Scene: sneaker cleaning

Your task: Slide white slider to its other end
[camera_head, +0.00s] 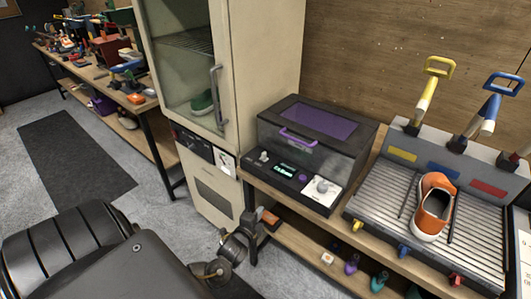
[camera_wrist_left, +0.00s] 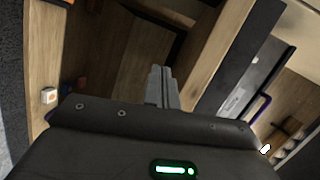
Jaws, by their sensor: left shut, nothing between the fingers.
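A dark machine (camera_head: 310,150) with a purple handle stands on the wooden bench. Its front panel carries a small pale piece (camera_head: 264,157) at the left, which may be the white slider, and a white plate with a round knob (camera_head: 322,188) at the right. They are too small to tell the slider's end position. My left gripper (camera_head: 262,212) is below and in front of the panel, near the bench edge, apart from the machine. In the left wrist view its fingers (camera_wrist_left: 162,86) are together and empty. A small white piece (camera_wrist_left: 265,149) shows at lower right there. My right gripper is out of view.
A cream cabinet (camera_head: 225,80) with a glass door stands left of the machine. To the right, a ribbed tray (camera_head: 380,207) holds an orange sneaker (camera_head: 433,207), with yellow and blue handled tools behind. A lower shelf holds small coloured items. Open floor lies left.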

